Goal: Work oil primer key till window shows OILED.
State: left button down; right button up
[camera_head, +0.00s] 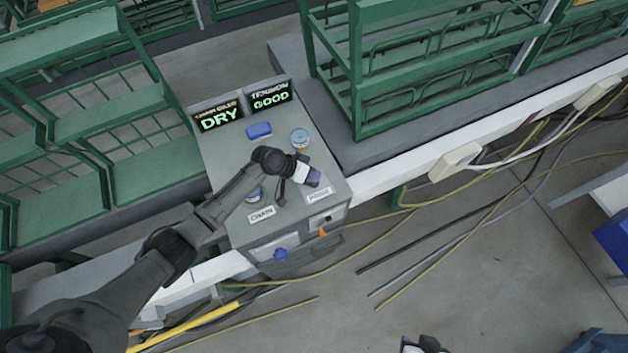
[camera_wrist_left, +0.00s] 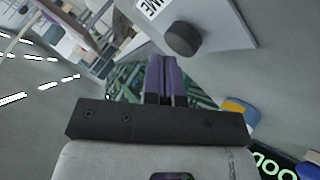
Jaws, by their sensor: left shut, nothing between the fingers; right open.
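The grey console (camera_head: 225,160) has two lit windows at its back. The left window (camera_head: 221,119), the chain oiler one, reads DRY. The right window (camera_head: 270,97) reads GOOD. The PRIME label (camera_head: 318,195) is on the console's front right. In the left wrist view a dark round key (camera_wrist_left: 181,40) stands beside a label ending in ME; in the head view my gripper seems to hide it. My left gripper (camera_head: 314,178) is shut and empty above the console near PRIME. Its purple fingers (camera_wrist_left: 166,62) appear apart from the key. My right gripper (camera_head: 425,346) shows only partly at the bottom edge.
A blue block (camera_head: 259,130) and a small can (camera_head: 300,138) sit on the console top. A CHAIN label (camera_head: 262,214) is at front left, with a partly hidden blue-topped item behind it. Green racks (camera_head: 430,65) flank the console. Cables (camera_head: 420,245) lie on the floor.

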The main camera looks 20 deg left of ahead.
pick_arm(q)
jog(key=shift+f, duration=0.25)
dwell(0.4)
jog(key=shift+f+b, duration=0.3)
jog(key=shift+b, duration=0.1)
jog(key=shift+r, duration=0.1)
dwell(0.4)
jog(key=shift+r+p, duration=0.6)
jog(key=shift+r, duration=0.25)
jog(key=shift+r+p, duration=0.1)
jog(key=shift+p, duration=0.25)
notch_tip(320, 180, up, 5)
jog(key=p, duration=0.4)
